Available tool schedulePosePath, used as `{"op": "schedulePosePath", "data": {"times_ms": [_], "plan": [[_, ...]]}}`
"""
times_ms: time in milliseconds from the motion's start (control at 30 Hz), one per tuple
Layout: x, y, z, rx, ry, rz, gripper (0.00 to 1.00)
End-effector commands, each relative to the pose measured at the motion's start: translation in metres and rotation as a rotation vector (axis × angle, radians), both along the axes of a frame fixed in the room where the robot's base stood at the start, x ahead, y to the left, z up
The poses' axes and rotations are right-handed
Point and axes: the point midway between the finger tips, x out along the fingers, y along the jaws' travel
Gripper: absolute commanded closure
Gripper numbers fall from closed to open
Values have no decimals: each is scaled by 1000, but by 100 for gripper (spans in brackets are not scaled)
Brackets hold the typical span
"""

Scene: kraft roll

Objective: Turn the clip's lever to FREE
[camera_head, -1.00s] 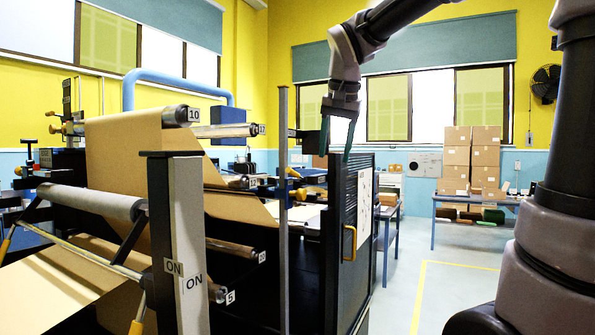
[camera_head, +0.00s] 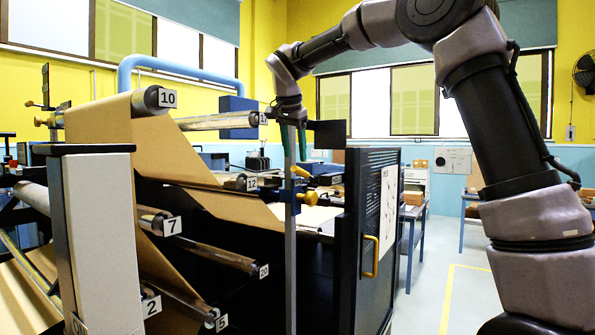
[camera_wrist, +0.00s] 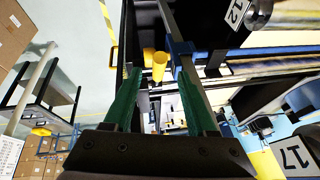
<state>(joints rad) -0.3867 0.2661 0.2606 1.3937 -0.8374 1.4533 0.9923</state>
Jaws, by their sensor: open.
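A blue clip (camera_head: 285,194) with yellow parts sits on the grey upright post. Its yellow lever or knob (camera_head: 308,197) sticks out to the right of the post, and in the wrist view the yellow end (camera_wrist: 158,66) shows between my fingertips, beyond them. My gripper (camera_head: 295,158) points down just above the clip, with its green fingers apart and nothing held. In the wrist view the fingers (camera_wrist: 159,78) stand either side of the yellow end, with the post by the right finger. I cannot read a FREE mark or tell the lever's setting.
The kraft web (camera_head: 125,125) runs over numbered rollers at left. The grey post (camera_head: 291,255) stands before the machine. A dark cabinet door with a yellow handle (camera_head: 371,257) is close on the right. Open floor (camera_head: 430,290) lies right of it.

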Motion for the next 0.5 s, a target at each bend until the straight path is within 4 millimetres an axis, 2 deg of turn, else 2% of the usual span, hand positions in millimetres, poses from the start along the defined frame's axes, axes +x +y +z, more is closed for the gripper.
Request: {"op": "schedulePosePath", "data": {"times_ms": [33, 200, 333, 500], "plan": [[4, -2, -11, -1, 4, 0, 43], [16, -4, -38, -1, 3, 1, 43], [22, -6, -51, -1, 2, 0, 43], [26, -6, -58, 1, 1, 0, 43]]}}
